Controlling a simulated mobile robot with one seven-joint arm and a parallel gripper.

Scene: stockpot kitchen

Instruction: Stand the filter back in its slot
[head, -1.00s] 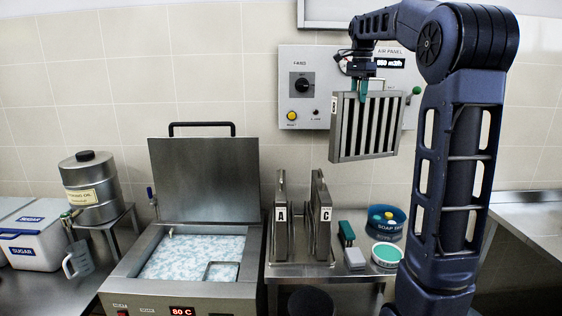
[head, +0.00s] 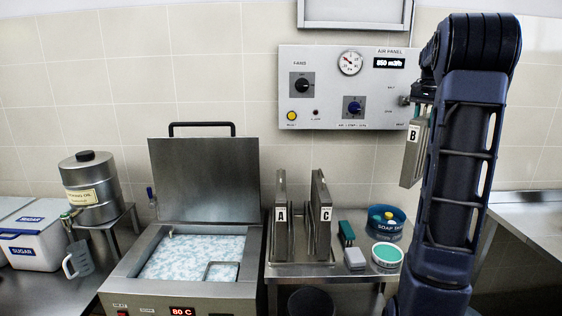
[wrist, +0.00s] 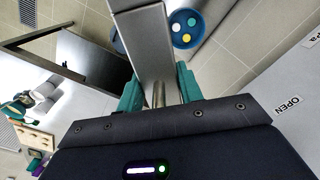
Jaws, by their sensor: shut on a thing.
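The filter marked B (head: 411,155) hangs upright in the air on the right in the head view, edge-on with its label facing the camera, partly behind my arm. My gripper (wrist: 158,92) shows in the wrist view with its teal fingers shut on the filter's handle; the filter's metal edge (wrist: 148,40) extends away from it. Filters A (head: 282,215) and C (head: 320,215) stand upright in the rack (head: 300,258) on the steel table, with a gap between them.
A soap tub (head: 385,222), a green-topped tub (head: 387,255) and a teal-handled brush (head: 350,246) lie right of the rack. A bath with foamy liquid (head: 190,257) and a raised lid (head: 205,180) stands left. The air panel (head: 335,88) is on the wall behind.

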